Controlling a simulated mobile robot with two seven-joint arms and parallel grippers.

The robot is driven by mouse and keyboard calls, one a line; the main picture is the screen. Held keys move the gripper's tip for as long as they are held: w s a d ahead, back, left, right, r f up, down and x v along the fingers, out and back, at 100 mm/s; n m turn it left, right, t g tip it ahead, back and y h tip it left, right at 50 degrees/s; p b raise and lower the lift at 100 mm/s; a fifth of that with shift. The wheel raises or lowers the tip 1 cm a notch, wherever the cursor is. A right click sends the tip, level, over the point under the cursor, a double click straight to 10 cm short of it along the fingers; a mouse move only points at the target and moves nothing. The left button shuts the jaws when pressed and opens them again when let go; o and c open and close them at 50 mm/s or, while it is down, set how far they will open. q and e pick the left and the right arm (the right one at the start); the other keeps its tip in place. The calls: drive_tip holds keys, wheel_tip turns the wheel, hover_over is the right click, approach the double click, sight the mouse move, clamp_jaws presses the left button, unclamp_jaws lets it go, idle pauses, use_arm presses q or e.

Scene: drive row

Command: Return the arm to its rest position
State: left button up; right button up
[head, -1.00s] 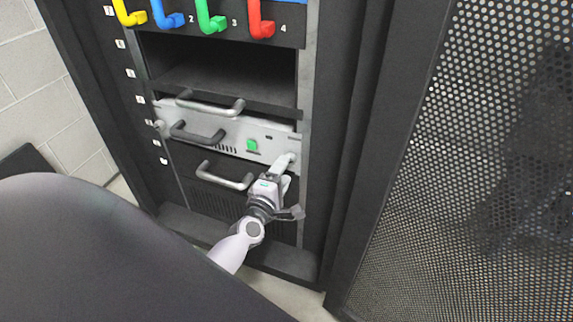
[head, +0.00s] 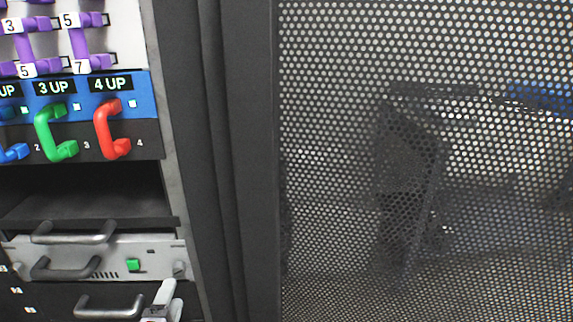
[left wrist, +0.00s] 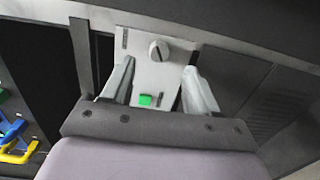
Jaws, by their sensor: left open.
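My left gripper (head: 165,297) shows at the lower edge of the head view, just below the right end of a light grey unit (head: 112,262) in the black rack. In the left wrist view the two pale fingers stand apart and empty (left wrist: 157,85). Between them lie the grey panel with a round slotted knob (left wrist: 158,50) and a green button (left wrist: 146,99). I cannot tell how far the fingertips are from the panel. The knob (head: 180,268) also shows uncovered in the head view. Most of the left arm is out of the head view. My right gripper is not in view.
An empty dark bay (head: 85,190) lies above the unit. Above it are green (head: 50,135) and red (head: 104,130) handles, and purple handles higher up. Metal pull handles (head: 75,233) stick out in front. A perforated door panel (head: 340,150) fills the right side.

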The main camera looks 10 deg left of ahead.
use_arm(q)
drive_tip(key=s+d+m+g+h, duration=0.65)
drive_tip(key=s+d+m, duration=1.05)
drive_tip(key=m, duration=0.7)
drive_tip(key=s+a+r+p, duration=0.1)
drive_tip(key=a+r+p, duration=0.1)
drive_tip(key=r+p, duration=0.4)
drive_tip(key=s+a+r+p, duration=0.1)
drive_tip(key=a+r+p, duration=0.2)
drive_tip(key=p, duration=1.4)
wheel_tip(320, 180, up, 5)
drive_tip(key=shift+f+n+y+p, duration=0.2)
drive_tip(key=shift+n+y+p, duration=0.1)
drive_tip(key=shift+n+y, duration=0.15)
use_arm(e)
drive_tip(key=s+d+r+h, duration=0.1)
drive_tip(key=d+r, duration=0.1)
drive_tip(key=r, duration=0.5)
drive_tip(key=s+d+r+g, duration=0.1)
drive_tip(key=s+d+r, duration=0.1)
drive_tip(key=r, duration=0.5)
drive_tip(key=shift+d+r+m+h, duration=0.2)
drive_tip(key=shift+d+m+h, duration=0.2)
